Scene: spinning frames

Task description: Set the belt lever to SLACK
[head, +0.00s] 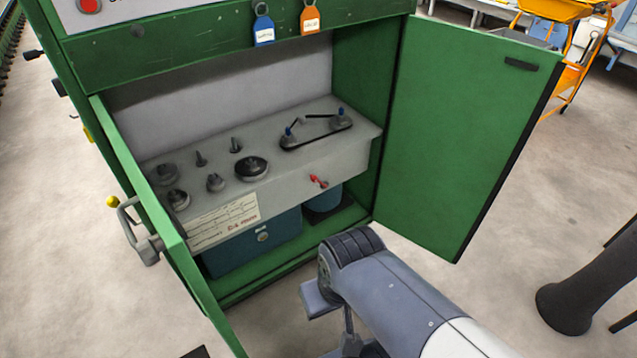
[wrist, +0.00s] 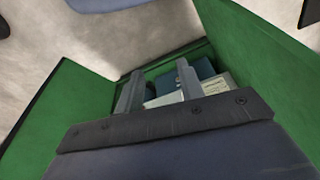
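The belt lever (head: 318,181) is a small red handle on the front face of the grey machine bed inside the open green cabinet. It lies tilted, and its markings are too small to read. The black belt (head: 316,130) runs around two pulleys on top of the bed, above the lever. My gripper (wrist: 158,88) has its two grey fingers apart with nothing seen held between them. It points toward the cabinet interior. In the head view my arm is low in front of the cabinet, and the fingertips are not clearly seen. I cannot make out the lever in the wrist view.
The right cabinet door (head: 460,130) and left door (head: 165,230) stand open. A label plate (head: 222,222) is on the bed front, with a teal box (head: 255,240) below. Blue (head: 264,27) and orange (head: 310,18) tags hang above. The floor before the cabinet is partly clear.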

